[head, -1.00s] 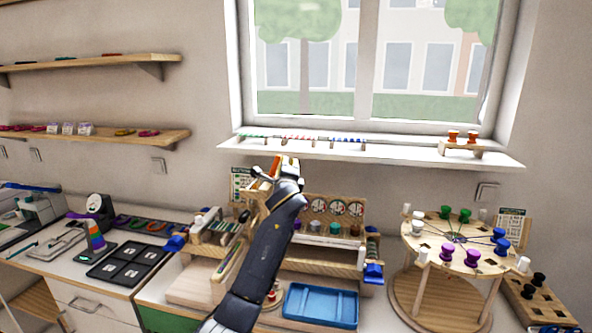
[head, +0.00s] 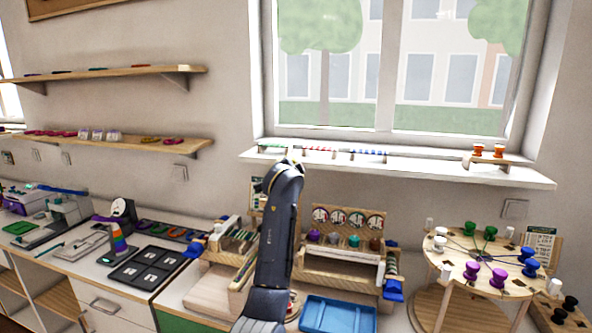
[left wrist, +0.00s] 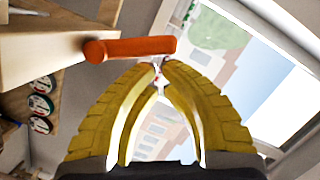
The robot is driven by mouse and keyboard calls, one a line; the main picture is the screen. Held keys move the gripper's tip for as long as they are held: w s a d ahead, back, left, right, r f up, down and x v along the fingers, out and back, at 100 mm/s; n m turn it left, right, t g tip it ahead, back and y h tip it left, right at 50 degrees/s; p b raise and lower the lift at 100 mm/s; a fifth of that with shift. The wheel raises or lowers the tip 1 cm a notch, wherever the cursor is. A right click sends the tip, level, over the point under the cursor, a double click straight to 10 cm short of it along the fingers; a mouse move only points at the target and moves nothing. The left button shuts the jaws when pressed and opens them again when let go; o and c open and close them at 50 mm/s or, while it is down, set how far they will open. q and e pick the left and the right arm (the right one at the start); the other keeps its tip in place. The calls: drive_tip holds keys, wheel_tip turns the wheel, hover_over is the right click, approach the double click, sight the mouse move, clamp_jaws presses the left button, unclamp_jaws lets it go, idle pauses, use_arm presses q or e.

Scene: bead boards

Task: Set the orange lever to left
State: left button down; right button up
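The orange lever (left wrist: 130,48) is a rounded bar in the left wrist view. It lies across the picture just beyond my fingertips, its left end near a pale wooden part (left wrist: 55,48). My left gripper (left wrist: 159,66) has its yellow fingers drawn together at the tips, with nothing seen held between them. The tips are at the bar's right part; I cannot tell whether they touch it. In the head view my left arm hides the lever and the gripper's fingers. My right gripper is in neither view.
The wooden bench unit (head: 340,265) with round dials (head: 345,218) stands behind my arm, a blue tray (head: 338,314) in front. A round bead stand (head: 455,258) is at the right.

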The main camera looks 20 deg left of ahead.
use_arm(q)
drive_tip(key=shift+a+n, duration=0.35)
drive_tip(key=shift+n, duration=0.25)
idle(0.3)
drive_tip(key=shift+d+r, duration=0.3)
drive_tip(key=shift+d, duration=0.15)
drive_tip(key=s+d+r, duration=0.3)
drive_tip(key=s+d, duration=0.1)
drive_tip(key=s, duration=0.5)
drive_tip(key=shift+s+d, duration=0.2)
drive_tip(key=shift+s, duration=0.1)
